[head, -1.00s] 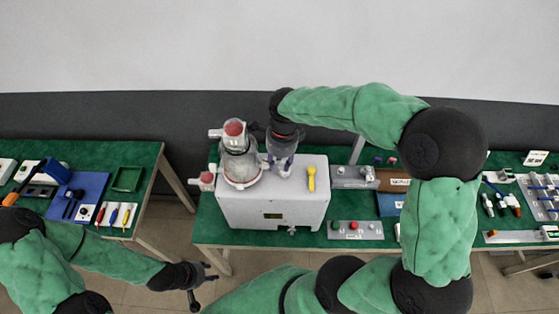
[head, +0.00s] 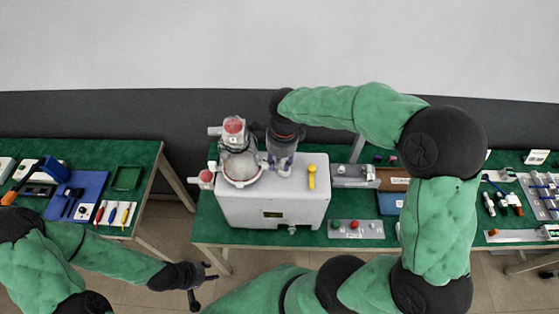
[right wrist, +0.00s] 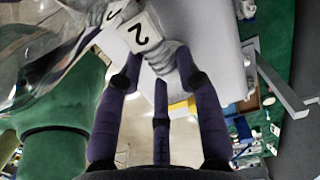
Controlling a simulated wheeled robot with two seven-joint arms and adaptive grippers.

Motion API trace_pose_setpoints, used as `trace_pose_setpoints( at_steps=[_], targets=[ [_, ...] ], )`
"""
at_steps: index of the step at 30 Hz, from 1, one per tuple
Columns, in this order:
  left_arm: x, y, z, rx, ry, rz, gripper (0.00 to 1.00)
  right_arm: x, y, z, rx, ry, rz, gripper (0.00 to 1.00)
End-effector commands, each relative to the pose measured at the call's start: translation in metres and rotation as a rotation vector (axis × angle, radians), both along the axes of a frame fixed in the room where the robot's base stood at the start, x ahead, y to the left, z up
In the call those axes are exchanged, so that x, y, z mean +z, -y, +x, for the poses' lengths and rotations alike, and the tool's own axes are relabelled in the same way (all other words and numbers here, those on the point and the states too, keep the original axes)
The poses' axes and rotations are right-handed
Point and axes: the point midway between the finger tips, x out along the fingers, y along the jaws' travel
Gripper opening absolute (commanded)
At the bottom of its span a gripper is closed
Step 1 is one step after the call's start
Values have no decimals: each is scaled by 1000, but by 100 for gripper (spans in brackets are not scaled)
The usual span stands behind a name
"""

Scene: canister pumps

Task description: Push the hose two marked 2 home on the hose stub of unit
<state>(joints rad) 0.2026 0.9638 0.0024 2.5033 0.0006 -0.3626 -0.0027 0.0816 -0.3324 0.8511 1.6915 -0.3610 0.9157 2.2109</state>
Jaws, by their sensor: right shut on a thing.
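The unit (head: 272,205) is a pale grey box on the middle table, with a clear canister (head: 238,163) with a red-topped cap at its left end. My right gripper (head: 279,164) is above the top of the unit, just right of the canister. In the right wrist view its dark fingers (right wrist: 158,85) are closed around the grey end of hose two (right wrist: 168,62), beside a white tag marked 2 (right wrist: 140,32). The hose stub cannot be made out, so I cannot tell how the hose meets it. My left gripper (head: 203,283) is open and empty, left of the middle table's front edge.
A yellow handle (head: 312,176) lies on the unit's top. Right of the unit are grey fixtures, one with a red knob (head: 354,225). The left table holds a blue mat (head: 88,186) with tools and a green tray (head: 127,178). My right arm hides part of the table.

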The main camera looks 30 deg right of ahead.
Motion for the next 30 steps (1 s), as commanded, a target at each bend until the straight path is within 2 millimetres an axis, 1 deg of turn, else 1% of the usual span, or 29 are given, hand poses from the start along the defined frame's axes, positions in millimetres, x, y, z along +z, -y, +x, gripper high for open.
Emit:
trace_pose_setpoints(
  at_steps=[5,6,8,9,18,22,26,30],
  targets=[
    [0,0,0,0,0,0,40,-2,0,-1,1,-3,1,0],
    [0,0,0,0,0,0,40,-2,0,-1,1,-3,1,41],
    [0,0,0,0,0,0,40,-2,0,-1,1,-3,1,58],
    [0,0,0,0,0,0,40,-2,0,-1,1,-3,1,63],
    [0,0,0,0,0,0,40,-1,0,-1,1,-2,0,63],
    [0,0,0,0,0,0,40,6,0,0,0,0,0,63],
    [0,0,0,0,0,0,40,24,2,0,0,2,-1,63],
    [0,0,0,0,0,0,40,52,3,0,1,4,0,63]
  ],
)
